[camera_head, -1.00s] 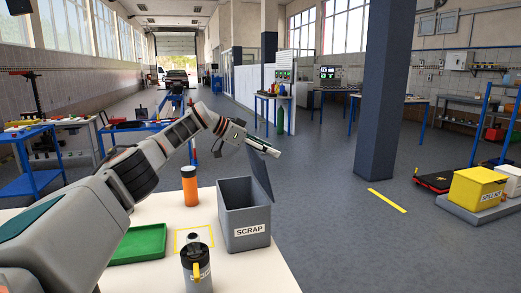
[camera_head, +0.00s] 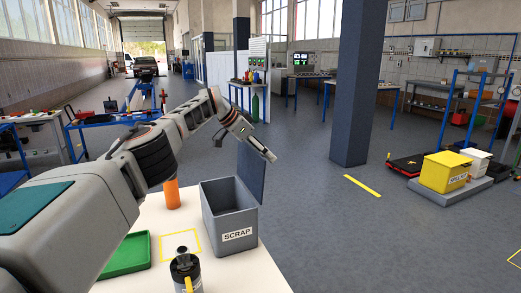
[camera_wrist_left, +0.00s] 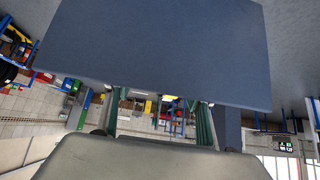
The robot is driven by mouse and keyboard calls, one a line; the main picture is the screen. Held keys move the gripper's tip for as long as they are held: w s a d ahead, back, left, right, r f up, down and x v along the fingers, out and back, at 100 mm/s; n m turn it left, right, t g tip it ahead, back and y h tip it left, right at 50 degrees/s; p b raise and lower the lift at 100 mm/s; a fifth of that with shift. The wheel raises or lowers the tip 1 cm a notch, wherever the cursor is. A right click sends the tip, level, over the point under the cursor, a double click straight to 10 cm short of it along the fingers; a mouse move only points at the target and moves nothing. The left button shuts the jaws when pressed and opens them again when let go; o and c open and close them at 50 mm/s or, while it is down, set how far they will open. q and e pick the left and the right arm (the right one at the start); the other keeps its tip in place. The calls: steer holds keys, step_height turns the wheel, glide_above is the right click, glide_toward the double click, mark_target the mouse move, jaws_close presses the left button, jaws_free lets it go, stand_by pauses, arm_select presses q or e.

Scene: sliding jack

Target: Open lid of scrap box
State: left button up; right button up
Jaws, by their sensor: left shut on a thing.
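The grey scrap box (camera_head: 228,226), labelled SCRAP, stands on the white table. Its lid (camera_head: 250,175) is raised and stands about upright along the box's far right edge, so the box's inside shows. My left gripper (camera_head: 269,156) is at the top of the lid, with the arm reaching over from the left. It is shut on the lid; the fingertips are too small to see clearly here. In the left wrist view the lid (camera_wrist_left: 165,50) is a broad blue-grey panel across the top, its edge at the fingers. My right gripper is in neither view.
An orange bottle (camera_head: 172,194) stands left of the box, under my arm. Open floor lies right of the table.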

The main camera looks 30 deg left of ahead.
arm_select(q)
steer(key=shift+f, duration=0.25)
steer(key=o, duration=1.6)
steer(key=shift+o, duration=0.2)
steer(key=shift+r, duration=0.1)
steer(key=shift+r, duration=0.15)
steer(key=shift+s+a+r, duration=0.25)
steer(key=shift+a+r, duration=0.1)
steer(key=shift+r, duration=0.05)
steer(key=v, duration=1)
steer(key=shift+s+r, duration=0.2)
steer(key=shift+s, duration=0.1)
